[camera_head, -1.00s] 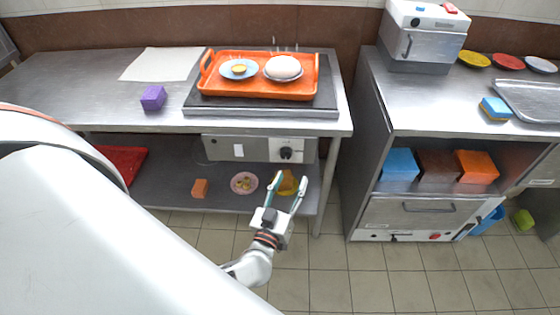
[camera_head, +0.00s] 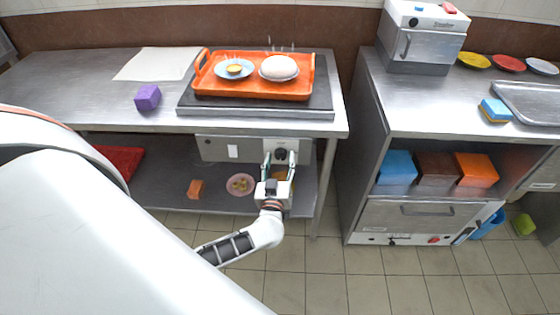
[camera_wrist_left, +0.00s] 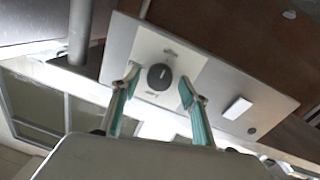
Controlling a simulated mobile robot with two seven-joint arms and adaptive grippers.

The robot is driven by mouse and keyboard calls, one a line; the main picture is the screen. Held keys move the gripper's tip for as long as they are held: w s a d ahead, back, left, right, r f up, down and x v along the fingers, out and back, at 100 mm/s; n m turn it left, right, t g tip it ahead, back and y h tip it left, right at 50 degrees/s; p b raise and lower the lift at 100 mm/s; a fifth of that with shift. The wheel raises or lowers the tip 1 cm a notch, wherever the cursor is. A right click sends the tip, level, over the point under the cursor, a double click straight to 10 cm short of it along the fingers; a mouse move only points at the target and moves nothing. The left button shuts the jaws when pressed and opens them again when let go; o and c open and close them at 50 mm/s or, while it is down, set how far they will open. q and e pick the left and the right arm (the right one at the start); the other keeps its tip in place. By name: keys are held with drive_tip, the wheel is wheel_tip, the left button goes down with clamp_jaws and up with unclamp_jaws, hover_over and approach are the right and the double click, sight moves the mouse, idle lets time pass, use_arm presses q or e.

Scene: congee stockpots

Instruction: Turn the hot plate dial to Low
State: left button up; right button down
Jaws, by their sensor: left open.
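The hot plate dial (camera_head: 280,153) is a round black knob on a light plate of the control panel under the table's front edge. It shows in the left wrist view (camera_wrist_left: 159,77) between and beyond the fingertips, with small markings I cannot read. My left gripper (camera_head: 279,158) is open, its fingers pointing at the panel, one on each side of the dial. In the left wrist view the left gripper (camera_wrist_left: 158,80) looks empty, and I cannot tell whether its fingers touch the dial. The hot plate (camera_head: 262,115) is a dark slab on the table above. My right gripper is not in view.
An orange tray (camera_head: 205,77) with two dishes sits on the hot plate, with wisps of steam above. The panel also carries a white switch (camera_head: 233,151). On the lower shelf are a pink plate (camera_head: 240,193) and an orange block (camera_head: 195,189). A table leg (camera_head: 326,185) stands right of the gripper.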

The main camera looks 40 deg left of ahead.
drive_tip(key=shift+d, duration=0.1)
use_arm(q)
drive_tip(key=c, duration=1.1)
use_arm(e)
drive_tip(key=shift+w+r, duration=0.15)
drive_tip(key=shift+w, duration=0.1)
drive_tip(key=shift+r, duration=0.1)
